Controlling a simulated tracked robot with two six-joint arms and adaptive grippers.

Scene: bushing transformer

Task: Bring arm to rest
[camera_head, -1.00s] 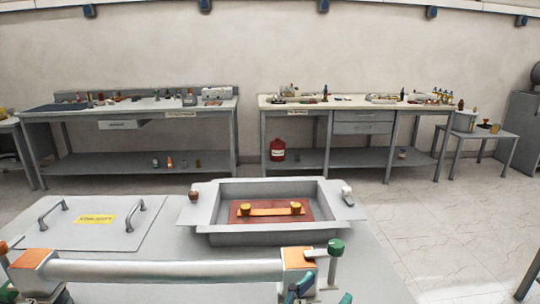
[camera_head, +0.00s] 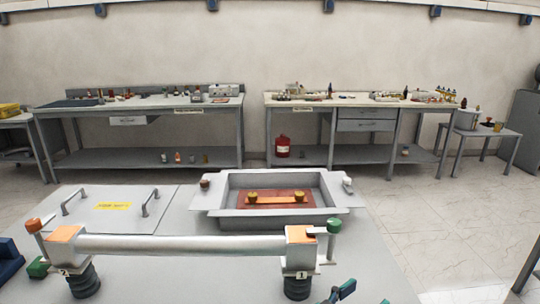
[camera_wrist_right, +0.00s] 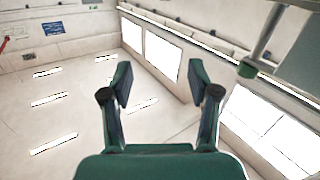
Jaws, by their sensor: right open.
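My right gripper (camera_head: 363,292) shows at the bottom edge of the head view as two blue-green fingertips. In the right wrist view my right gripper (camera_wrist_right: 160,90) is open and empty, with a wide gap between its fingers. Behind the fingers are pale room surfaces and bright panels. In the head view the fingers are to the right of the right end of a white horizontal tube (camera_head: 180,244) and apart from it. My left gripper cannot be made out.
The tube's ends have orange caps on dark ribbed insulators (camera_head: 298,286). Behind it are a grey open tray (camera_head: 270,222) and a lid with two handles (camera_head: 110,195). A blue part (camera_head: 10,257) and green block (camera_head: 38,267) are at left.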

